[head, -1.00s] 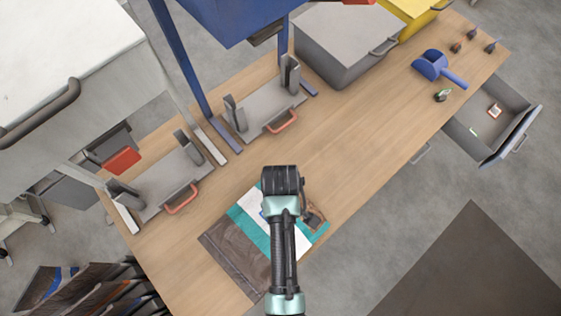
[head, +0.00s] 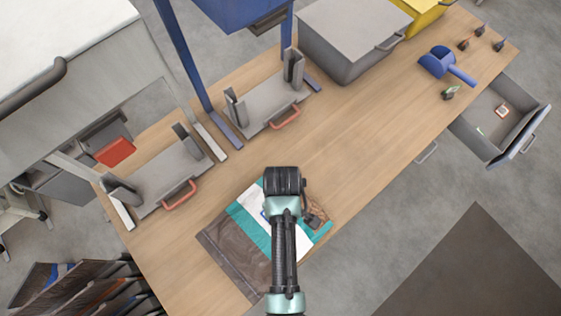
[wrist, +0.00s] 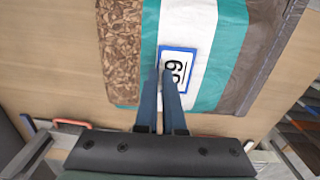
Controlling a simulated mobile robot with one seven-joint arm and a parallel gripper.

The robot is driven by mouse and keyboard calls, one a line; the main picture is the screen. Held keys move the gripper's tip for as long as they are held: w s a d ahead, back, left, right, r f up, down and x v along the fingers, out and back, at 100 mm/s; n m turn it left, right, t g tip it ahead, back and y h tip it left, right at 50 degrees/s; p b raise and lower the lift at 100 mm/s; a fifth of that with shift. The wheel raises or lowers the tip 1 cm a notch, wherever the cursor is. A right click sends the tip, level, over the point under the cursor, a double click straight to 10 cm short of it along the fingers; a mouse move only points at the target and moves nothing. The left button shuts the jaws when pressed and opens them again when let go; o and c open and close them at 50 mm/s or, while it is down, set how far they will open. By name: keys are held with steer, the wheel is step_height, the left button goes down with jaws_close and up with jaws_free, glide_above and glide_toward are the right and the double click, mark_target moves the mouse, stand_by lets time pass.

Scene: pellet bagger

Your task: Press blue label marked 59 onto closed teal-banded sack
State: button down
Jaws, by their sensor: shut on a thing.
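The teal-banded sack (head: 234,250) lies flat on the bench, with a white panel between teal bands, a dark brown end and a pellet-patterned end. In the wrist view the sack (wrist: 227,45) fills the upper middle. The blue-edged white label (wrist: 178,62) has dark digits reading 59 and sits over the white panel. My gripper (wrist: 163,82) is shut on the label's near edge, the fingers close together. In the head view my wrist hides most of the label. I cannot tell whether the label touches the sack.
Two grey trays with red handles (head: 180,194) (head: 286,118) stand behind the sack. A blue scoop (head: 445,65) lies at the far right, near a grey bin (head: 352,45). An open drawer (head: 493,130) juts from the front edge. The bench right of the sack is clear.

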steer(key=shift+f, duration=0.25)
stand_by(0.4)
steer(key=c, duration=0.9)
jaws_free()
steer(key=shift+c, duration=0.2)
steer(key=shift+r, duration=0.1)
step_height(320, 180, up, 13)
steer(key=b, duration=0.1)
steer(key=shift+s, duration=0.1)
